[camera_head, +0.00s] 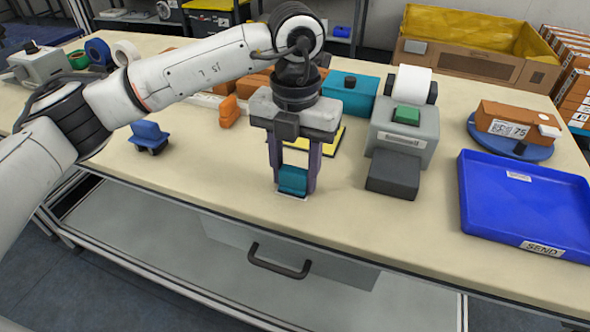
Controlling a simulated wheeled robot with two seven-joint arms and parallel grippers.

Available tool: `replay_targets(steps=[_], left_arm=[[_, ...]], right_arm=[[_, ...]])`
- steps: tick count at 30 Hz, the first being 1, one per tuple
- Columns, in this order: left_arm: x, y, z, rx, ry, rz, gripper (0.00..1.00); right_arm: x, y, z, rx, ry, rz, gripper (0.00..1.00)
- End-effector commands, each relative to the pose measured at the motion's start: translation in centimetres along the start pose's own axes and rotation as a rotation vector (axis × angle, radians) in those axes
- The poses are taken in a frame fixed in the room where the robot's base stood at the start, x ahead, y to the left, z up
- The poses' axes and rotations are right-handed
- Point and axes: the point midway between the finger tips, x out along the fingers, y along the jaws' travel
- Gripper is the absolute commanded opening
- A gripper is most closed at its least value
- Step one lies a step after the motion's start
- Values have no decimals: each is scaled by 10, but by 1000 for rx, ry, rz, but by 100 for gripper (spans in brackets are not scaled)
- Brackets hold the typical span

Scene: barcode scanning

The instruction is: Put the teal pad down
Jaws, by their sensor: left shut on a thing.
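The teal pad (293,180) is a small teal block in the head view. My left gripper (294,184) points down and is shut on it, with one finger on each side. The pad is low over the front middle of the table (230,205), near its front edge. A pale strip shows under the pad; I cannot tell whether it touches the table. My right gripper is not in view.
A yellow pad (327,141) lies just behind the gripper. A teal box (350,97) stands farther back. A grey label printer (405,130) and a blue SEND tray (520,205) are to the right. A blue stamp-like object (149,136) is left. Bare table lies between it and the gripper.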

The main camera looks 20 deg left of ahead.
Motion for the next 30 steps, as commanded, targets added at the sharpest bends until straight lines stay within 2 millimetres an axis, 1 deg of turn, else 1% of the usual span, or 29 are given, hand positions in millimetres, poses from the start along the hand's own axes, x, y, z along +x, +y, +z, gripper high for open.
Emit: replay_targets(steps=[1, 2, 3, 5, 13, 17, 20, 27, 30], left_arm=[[3, 0, 0, 0, 0, 0, 15], [2, 0, 0, 0, 0, 0, 43], [2, 0, 0, 0, 0, 0, 50], [2, 0, 0, 0, 0, 0, 59], [1, 0, 0, -1, 0, 0, 59], [-7, 0, 1, -1, -2, 0, 59], [-22, 0, 1, -1, -5, -1, 59], [-75, 0, 1, -1, -4, 0, 59], [-94, 0, 1, -1, -3, 0, 59]], right_arm=[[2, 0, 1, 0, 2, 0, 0], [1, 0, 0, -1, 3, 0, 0], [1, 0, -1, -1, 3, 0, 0], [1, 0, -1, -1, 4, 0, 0], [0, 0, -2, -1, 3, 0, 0], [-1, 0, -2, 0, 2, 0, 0], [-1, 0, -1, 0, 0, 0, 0], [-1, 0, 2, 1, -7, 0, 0], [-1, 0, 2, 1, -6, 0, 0]])
